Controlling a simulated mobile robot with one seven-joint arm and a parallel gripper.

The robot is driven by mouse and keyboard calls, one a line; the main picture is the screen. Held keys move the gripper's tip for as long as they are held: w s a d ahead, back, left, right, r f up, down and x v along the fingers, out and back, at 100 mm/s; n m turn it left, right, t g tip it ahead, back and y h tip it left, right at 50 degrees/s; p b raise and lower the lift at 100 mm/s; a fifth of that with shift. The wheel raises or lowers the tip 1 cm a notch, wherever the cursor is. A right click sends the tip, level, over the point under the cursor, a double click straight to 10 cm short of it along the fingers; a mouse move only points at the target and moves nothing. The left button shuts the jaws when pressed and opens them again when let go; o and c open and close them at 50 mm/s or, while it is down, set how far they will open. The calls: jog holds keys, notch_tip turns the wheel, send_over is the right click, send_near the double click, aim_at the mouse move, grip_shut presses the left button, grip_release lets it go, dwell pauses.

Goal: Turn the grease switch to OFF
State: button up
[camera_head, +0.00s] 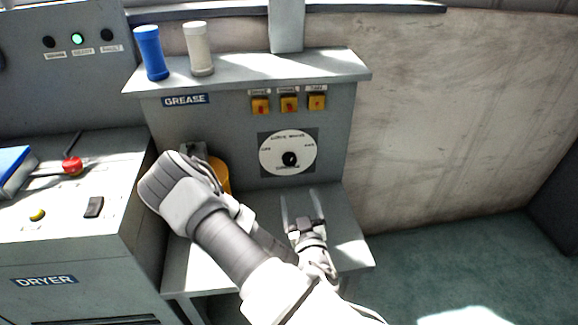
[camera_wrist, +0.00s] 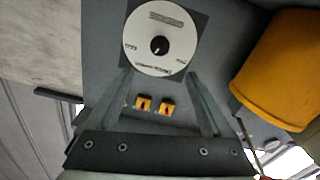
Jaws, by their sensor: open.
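My gripper (camera_head: 299,198) is open and empty, below and in front of the dial.
A yellow-orange container (camera_head: 219,175) stands left of the dial, partly behind my arm, and looms large in the wrist view (camera_wrist: 280,70). A blue cylinder (camera_head: 151,52) and a cream one (camera_head: 198,48) stand on the top shelf. The DRYER console (camera_head: 65,235) is at left.

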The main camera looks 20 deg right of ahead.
aim_at(290, 162)
jog(key=b+x, duration=0.1)
jog(key=x, duration=1.4)
jog(key=shift+w+d+b, duration=0.15)
jog(key=shift+w+b, duration=0.2)
jog(key=shift+w, duration=0.05)
grip_shut()
